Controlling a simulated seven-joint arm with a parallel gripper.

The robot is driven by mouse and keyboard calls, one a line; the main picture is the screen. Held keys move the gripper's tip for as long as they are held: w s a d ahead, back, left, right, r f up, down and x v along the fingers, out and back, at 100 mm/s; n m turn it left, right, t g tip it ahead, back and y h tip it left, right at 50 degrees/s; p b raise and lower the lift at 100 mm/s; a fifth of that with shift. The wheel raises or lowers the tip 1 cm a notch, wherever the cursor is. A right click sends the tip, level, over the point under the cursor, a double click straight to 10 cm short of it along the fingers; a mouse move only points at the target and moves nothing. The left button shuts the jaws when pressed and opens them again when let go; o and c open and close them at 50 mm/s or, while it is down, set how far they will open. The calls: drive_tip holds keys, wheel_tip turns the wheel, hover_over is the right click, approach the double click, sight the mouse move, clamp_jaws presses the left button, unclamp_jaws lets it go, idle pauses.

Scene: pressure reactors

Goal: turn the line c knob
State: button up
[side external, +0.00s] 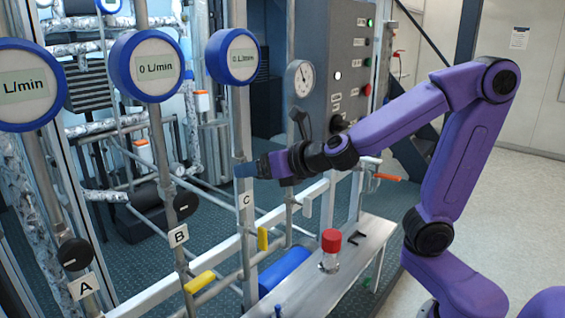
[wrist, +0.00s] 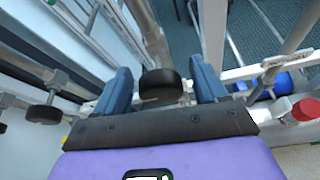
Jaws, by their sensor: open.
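The line C label (side external: 245,199) is on the third vertical pipe, below a blue-rimmed gauge (side external: 232,56) reading 0 L/min. My gripper (side external: 246,170) is at this pipe just above the label, its blue fingers hiding the line C knob in the side view. In the wrist view, the round black line C knob (wrist: 163,86) sits between the two open blue fingers of my gripper (wrist: 162,78). A gap shows on each side of the knob near the fingertips; contact further in cannot be told.
Black knobs of line B (side external: 185,204) and line A (side external: 75,254) are on pipes to the left. A red-capped bottle (side external: 331,243) stands on the metal bench (side external: 345,275); a blue cylinder (side external: 286,271) lies beside it. Yellow handles (side external: 262,239) and crossing pipes sit below my gripper.

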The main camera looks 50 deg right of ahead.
drive_tip(key=v, duration=1.7)
idle(0.5)
drive_tip(key=shift+s, duration=0.1)
idle(0.4)
drive_tip(key=s+f+m+g, duration=0.6)
drive_tip(key=f+m, duration=0.3)
drive_tip(key=m, duration=0.2)
drive_tip(key=s+f+m+g, duration=0.6)
drive_tip(key=f+m+g, duration=0.1)
drive_tip(key=f+m, duration=0.3)
drive_tip(key=shift+a+f+m+h, duration=0.25)
drive_tip(key=shift+a+m+h, duration=0.05)
drive_tip(key=shift+m, duration=0.2)
